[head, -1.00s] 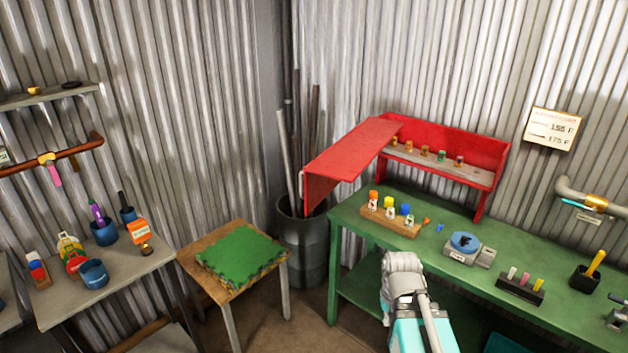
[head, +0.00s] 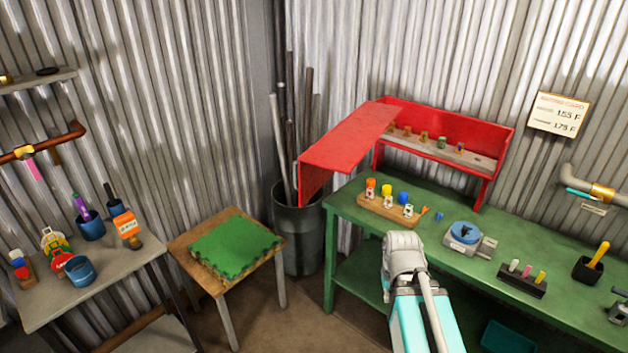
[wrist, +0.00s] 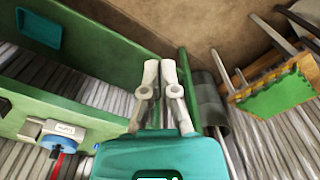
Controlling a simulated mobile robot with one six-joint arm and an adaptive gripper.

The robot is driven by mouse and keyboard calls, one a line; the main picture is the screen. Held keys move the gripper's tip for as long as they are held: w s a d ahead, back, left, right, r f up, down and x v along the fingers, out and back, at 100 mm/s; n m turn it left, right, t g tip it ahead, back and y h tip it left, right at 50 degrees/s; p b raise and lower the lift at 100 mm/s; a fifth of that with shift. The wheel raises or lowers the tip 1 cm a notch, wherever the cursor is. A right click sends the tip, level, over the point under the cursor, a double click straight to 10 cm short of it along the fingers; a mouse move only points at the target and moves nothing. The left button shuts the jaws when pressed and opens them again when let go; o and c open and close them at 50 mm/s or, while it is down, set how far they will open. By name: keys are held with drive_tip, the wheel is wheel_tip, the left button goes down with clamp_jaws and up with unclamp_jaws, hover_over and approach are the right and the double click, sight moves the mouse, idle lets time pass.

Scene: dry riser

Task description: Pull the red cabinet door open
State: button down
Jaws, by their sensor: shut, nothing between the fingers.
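The red cabinet (head: 450,122) stands at the back of the green bench, against the corrugated wall. Its red door (head: 345,142) is swung wide out from the left end, reaching past the bench's left edge, so the shelf inside shows. My gripper (wrist: 161,68) is shut and empty in the wrist view, apart from the door, with the green bench and floor behind it. In the head view only my arm shows in front of the bench; the fingers cannot be made out there. The door handle is not clearly visible now.
Small jars stand on the cabinet shelf. The green bench (head: 345,208) carries a bottle rack (head: 388,210), a scale (head: 465,237) and a black holder (head: 522,280). A dark bin of pipes (head: 298,235) stands below the door. A stool with a green mat (head: 235,246) is left.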

drive_tip(key=w+d+r+m+t+h, duration=0.2)
drive_tip(key=w+d+t, duration=0.15)
drive_tip(key=w, duration=0.35)
drive_tip(key=w+d+r+m+t+h, duration=0.1)
drive_tip(key=w+d+r+t, duration=0.1)
drive_tip(key=w+d+t, duration=0.3)
drive_tip(key=w+r+t, duration=0.6)
drive_tip(key=w+r, duration=0.4)
drive_tip(key=w, duration=0.2)
drive_tip(key=w+a+r+n+t+y+b, duration=0.1)
drive_tip(key=w+a+r+n+t+y, duration=0.35)
drive_tip(key=a+r+n+y, duration=0.3)
drive_tip(key=s+a+f+n+g+y, duration=0.4)
drive_tip(key=s+a+n+g+y, duration=0.2)
drive_tip(key=g+y, duration=0.5)
drive_tip(key=shift+s+a+f+n+y, duration=0.2)
drive_tip(key=shift+a+n+y, duration=0.25)
drive_tip(key=shift+a+n, duration=0.75)
